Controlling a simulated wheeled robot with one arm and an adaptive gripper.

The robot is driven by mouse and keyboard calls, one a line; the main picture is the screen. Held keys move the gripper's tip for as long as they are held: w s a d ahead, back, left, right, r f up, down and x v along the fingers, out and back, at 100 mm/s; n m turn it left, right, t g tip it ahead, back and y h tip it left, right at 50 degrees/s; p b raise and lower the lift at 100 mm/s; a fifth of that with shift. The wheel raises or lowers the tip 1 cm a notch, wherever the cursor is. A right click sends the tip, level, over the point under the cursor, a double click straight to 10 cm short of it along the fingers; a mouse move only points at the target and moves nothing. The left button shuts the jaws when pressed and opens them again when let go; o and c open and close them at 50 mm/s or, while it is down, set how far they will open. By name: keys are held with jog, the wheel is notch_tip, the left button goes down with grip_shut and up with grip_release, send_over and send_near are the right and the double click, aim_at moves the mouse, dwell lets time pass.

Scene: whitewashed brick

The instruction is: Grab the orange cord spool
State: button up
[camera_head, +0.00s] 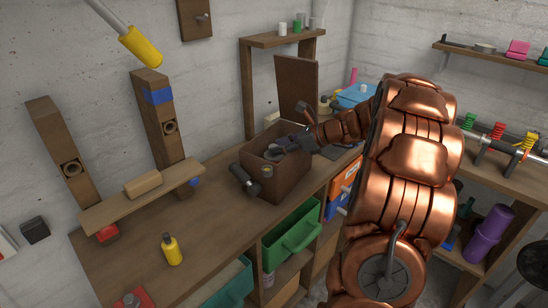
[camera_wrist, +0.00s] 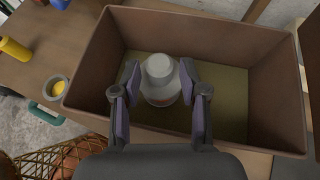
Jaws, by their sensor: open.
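I cannot make out a clearly orange cord spool in either view. My gripper (camera_wrist: 159,82) is open inside a brown box (camera_wrist: 262,90). Its two fingers stand on either side of a pale grey rounded object (camera_wrist: 159,70) in the box; contact cannot be told. In the head view my gripper (camera_head: 290,141) reaches down into the same box (camera_head: 290,183), partly hidden by its wall.
A dark hammer-like tool (camera_head: 244,180) lies left of the box. A yellow bottle (camera_head: 172,250) and a wooden ledge (camera_head: 145,197) stand farther left. An open green drawer (camera_head: 294,230) juts out below the bench. The bench between bottle and box is mostly clear.

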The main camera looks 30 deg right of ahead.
jog(key=shift+w+a+f, duration=0.2)
jog(key=shift+w, duration=0.05)
grip_shut()
jog(key=shift+r, duration=0.1)
dwell(0.3)
